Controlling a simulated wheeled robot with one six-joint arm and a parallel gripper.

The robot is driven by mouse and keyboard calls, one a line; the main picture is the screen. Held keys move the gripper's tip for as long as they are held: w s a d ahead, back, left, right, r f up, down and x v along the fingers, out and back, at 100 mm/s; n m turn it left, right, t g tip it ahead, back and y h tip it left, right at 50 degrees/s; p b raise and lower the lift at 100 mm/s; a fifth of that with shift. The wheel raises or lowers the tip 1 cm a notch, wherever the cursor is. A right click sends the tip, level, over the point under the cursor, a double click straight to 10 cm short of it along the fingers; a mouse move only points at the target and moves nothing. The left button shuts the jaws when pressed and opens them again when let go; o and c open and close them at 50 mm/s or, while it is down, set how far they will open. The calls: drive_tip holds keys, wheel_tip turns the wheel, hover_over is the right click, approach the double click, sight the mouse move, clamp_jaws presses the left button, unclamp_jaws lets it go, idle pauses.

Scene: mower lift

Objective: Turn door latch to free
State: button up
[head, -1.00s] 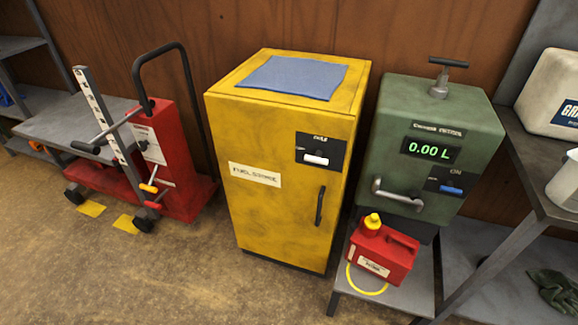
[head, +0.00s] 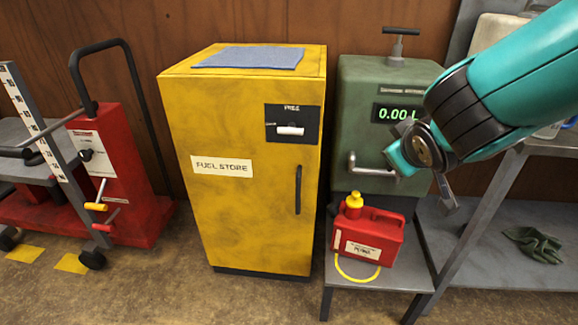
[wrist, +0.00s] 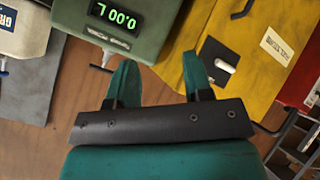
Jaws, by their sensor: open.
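The yellow fuel store cabinet (head: 225,195) stands upright in the middle of the head view, its door shut. The latch (head: 289,130) is a white handle lying level on a black plate (head: 272,112) at the door's upper right, under the word FREE. My gripper (wrist: 159,75) is open and empty, its two teal fingers apart in the wrist view. That view is upside down and shows the latch (wrist: 226,67) just beyond one fingertip, with no clear contact. In the head view my arm hangs in front of the green dispenser, right of the latch.
The green dispenser (head: 350,100) with a 0.00 L display stands right of the cabinet. A red fuel can (head: 369,236) sits below it on a low shelf. A red lift (head: 125,170) stands left. A blue cloth (head: 250,58) lies on the cabinet. Floor in front is clear.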

drive_tip(key=w+a+f+n+t+b, duration=0.5)
drive_tip(key=f+b, duration=0.1)
drive_tip(key=f, duration=0.1)
drive_tip(key=n+t+y+p, duration=0.3)
drive_tip(key=n+y+p, duration=0.5)
drive_tip(key=n+p, duration=0.3)
approach(291, 130)
drive_tip(key=shift+w+a+f+p, duration=0.15)
drive_tip(key=shift+w+p, duration=0.35)
drive_tip(key=shift+p, duration=0.65)
drive_tip(key=p, duration=0.2)
drive_tip(key=shift+w+p, duration=0.15)
drive_tip(key=shift+p, duration=0.2)
drive_tip(key=shift+p+x, duration=0.5)
drive_tip(key=shift+x, duration=3.85)
drive_tip(key=shift+a+f, duration=0.1)
drive_tip(key=shift+f, duration=0.1)
